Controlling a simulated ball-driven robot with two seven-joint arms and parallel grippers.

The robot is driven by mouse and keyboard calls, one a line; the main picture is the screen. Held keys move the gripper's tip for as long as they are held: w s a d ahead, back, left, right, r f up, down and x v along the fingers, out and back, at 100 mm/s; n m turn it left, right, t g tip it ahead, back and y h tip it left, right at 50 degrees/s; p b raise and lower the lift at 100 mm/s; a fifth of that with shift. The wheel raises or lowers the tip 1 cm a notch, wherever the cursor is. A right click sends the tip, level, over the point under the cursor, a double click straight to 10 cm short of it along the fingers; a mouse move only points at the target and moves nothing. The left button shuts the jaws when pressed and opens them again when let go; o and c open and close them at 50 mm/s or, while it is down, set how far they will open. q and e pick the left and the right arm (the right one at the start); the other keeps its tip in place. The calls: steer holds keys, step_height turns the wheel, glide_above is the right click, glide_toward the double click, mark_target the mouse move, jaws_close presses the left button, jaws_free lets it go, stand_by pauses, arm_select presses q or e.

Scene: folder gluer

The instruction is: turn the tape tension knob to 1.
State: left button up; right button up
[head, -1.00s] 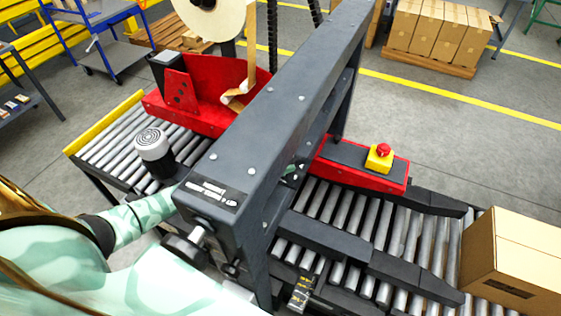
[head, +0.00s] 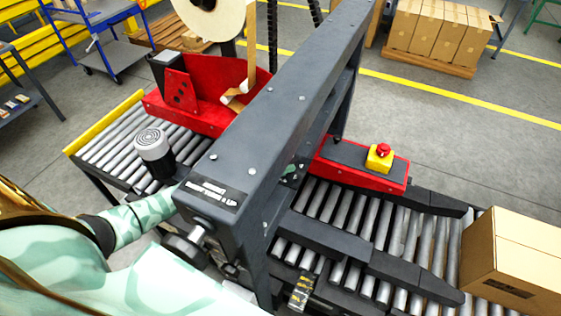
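The tape roll (head: 208,12) hangs above the red tape head (head: 200,100) at the top of the head view, with a tan strip of tape running down. I cannot pick out the tape tension knob or its scale for certain. A dark round handwheel or knob (head: 178,250) on a silver shaft sits at the near end of the grey crossbeam (head: 290,90); its marking is not legible. Neither gripper can be made out. A small green and dark part (head: 291,172) shows under the beam, too small to identify.
The roller conveyor (head: 330,205) runs under the beam, with a carton (head: 515,255) at the right. A red emergency button (head: 383,149) sits on a yellow box.

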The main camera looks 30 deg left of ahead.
stand_by(0.8)
arm_select(q)
steer(key=o, duration=0.9)
steer(key=shift+o, duration=0.2)
steer(key=b+v, duration=0.1)
steer(key=v, duration=1.5)
steer(key=shift+s+a, duration=0.1)
